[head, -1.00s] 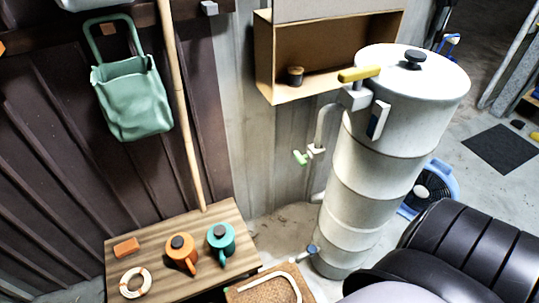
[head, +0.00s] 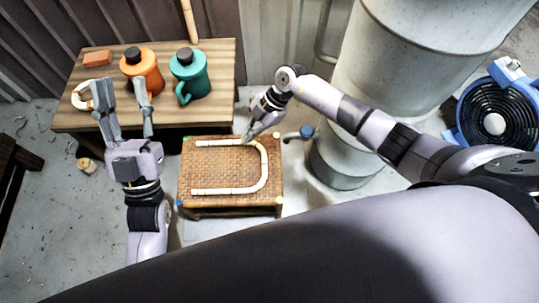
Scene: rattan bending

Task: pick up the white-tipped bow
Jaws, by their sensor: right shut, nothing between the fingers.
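A pale U-shaped cane bow (head: 267,170) lies flat on a woven rattan stool (head: 225,168), with its bend to the right and its two ends to the left. The ends look pale; I cannot clearly make out white tips. My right gripper (head: 247,138) points down at the bow's upper right part, shut and empty. I cannot tell whether its tip touches the bow. My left gripper (head: 122,82) is open and empty over the front of the wooden table, left of the stool. It partly hides a cream ring (head: 79,96).
The wooden table (head: 213,95) holds an orange jug (head: 141,70), a teal jug (head: 189,75) and an orange block (head: 98,58). A grey tank (head: 345,150) and a blue fan (head: 495,115) stand to the right. A small jar (head: 87,165) is on the floor at left.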

